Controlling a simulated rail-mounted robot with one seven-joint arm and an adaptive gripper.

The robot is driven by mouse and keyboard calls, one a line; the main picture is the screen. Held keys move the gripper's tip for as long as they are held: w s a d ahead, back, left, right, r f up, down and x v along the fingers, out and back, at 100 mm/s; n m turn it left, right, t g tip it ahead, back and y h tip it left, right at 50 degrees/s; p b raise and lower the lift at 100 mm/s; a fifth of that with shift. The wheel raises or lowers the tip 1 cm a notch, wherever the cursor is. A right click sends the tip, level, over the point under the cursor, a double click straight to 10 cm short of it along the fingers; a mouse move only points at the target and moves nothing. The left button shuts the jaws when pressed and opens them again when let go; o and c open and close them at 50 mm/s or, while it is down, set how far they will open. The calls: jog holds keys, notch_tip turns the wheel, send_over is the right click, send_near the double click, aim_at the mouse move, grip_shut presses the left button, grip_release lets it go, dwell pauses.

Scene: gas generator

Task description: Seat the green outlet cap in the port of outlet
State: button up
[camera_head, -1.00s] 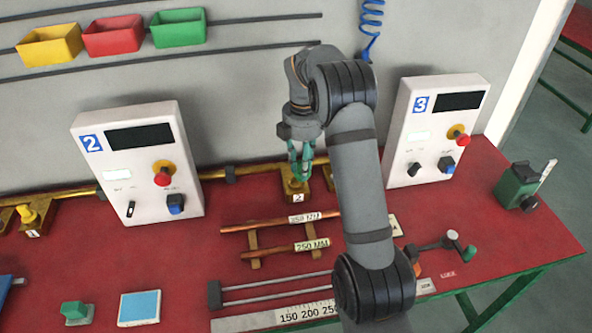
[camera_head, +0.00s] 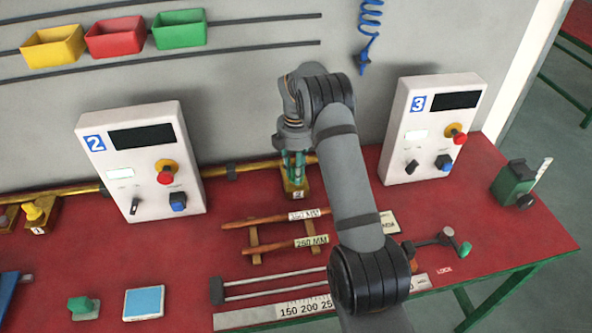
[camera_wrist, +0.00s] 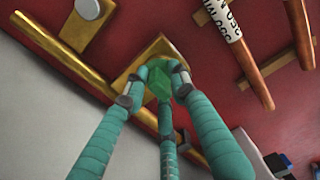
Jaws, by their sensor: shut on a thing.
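My gripper (camera_head: 294,165) points down at the brass outlet block labelled 2 (camera_head: 296,194), between the two control boxes. In the wrist view my gripper (camera_wrist: 157,82) has its teal fingers closed around the green cap (camera_wrist: 158,80). The cap sits against or just over the brass outlet block (camera_wrist: 152,50); the fingers hide the port, so I cannot tell whether the cap is in it. In the head view the cap is hard to tell apart from the fingers.
Control box 2 (camera_head: 140,160) stands left of my gripper and control box 3 (camera_head: 432,130) right. Copper tubes (camera_head: 280,220) lie on a small rack in front. Outlet 1 with a yellow cap (camera_head: 38,212) is at far left. A brass pipe (camera_head: 222,176) runs along the wall.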

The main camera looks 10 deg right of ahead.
jog(key=shift+f, duration=0.25)
jog(key=o, duration=1.1)
jog(key=shift+r, duration=0.1)
notch_tip(320, 180, up, 12)
jog(key=shift+r+p, duration=0.2)
jog(key=shift+p, duration=0.2)
jog(key=shift+f, duration=0.15)
notch_tip(320, 180, down, 12)
jog(key=shift+r+b, duration=0.15)
jog(key=shift+b, duration=0.15)
jog(key=shift+w+r, duration=0.15)
jog(key=shift+s+r+b, duration=0.15)
jog(key=shift+r+b, duration=0.1)
jog(key=shift+r, duration=0.7)
jog(key=shift+s+r+b, duration=0.1)
jog(key=shift+r+b, duration=0.1)
jog(key=shift+r, duration=0.75)
